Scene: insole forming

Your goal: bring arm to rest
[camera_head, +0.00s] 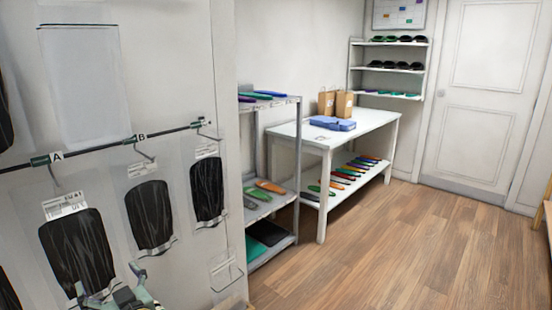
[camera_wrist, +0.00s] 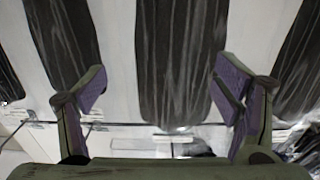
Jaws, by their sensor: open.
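My gripper (camera_wrist: 165,88) is open in the wrist view, its two fingers spread wide with nothing between them. Behind the fingers are dark insole blanks (camera_wrist: 180,60) on a pale panel. In the head view, part of my gripper (camera_head: 130,290) shows at the bottom left, in front of the panel, close to the lower end of a black insole blank (camera_head: 78,250). Two more black blanks, one in the middle (camera_head: 150,215) and one at the right (camera_head: 207,190), hang in clear bags from hooks on a rail marked A and B.
A grey shelf unit (camera_head: 298,150) with insoles stands beside the panel. A white table (camera_head: 375,127) holds paper bags (camera_head: 343,104) and a blue case (camera_head: 332,123). Wall shelves (camera_head: 388,70) and a white door (camera_head: 484,100) are at the back. The wooden floor (camera_head: 400,250) is clear.

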